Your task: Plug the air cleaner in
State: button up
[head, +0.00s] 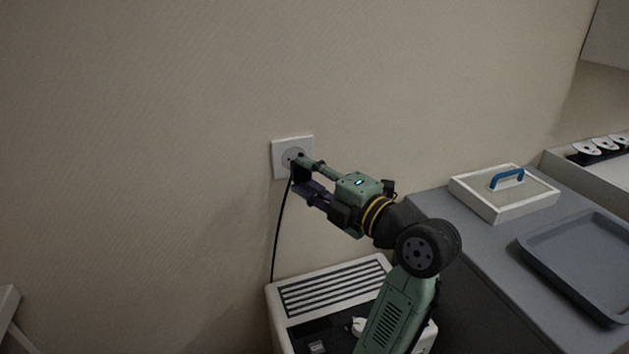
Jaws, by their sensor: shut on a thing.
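My gripper (299,173) is at the wall socket (280,145), shut on a dark plug (297,177) whose black cord (280,235) hangs down toward the air cleaner. The socket is a white square plate with a round recess, partly covered by my fingers. The plug is at or just in front of the lower right of the recess; I cannot tell whether its pins are inside. The air cleaner (330,287) is a white box with a slatted top and a dark panel, standing below the socket. My arm hides part of its right side.
A grey cabinet top (440,210) at the right bears a white box with a blue handle (507,191) and a dark grey tray (585,262). Several white discs (603,148) sit in a dark rack at the far right. The wall left of the socket is clear.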

jog(key=shift+w+a, duration=0.2)
jog(key=shift+w, duration=0.4)
jog(key=shift+w+a, duration=0.2)
jog(key=shift+w, duration=0.35)
jog(key=shift+d+b, duration=0.1)
jog(key=shift+b, duration=0.8)
dwell(1.3)
jog(key=shift+w, duration=0.55)
dwell(0.4)
jog(key=o, duration=1.1)
jog(key=shift+o, duration=0.2)
jog(key=v, duration=1.2)
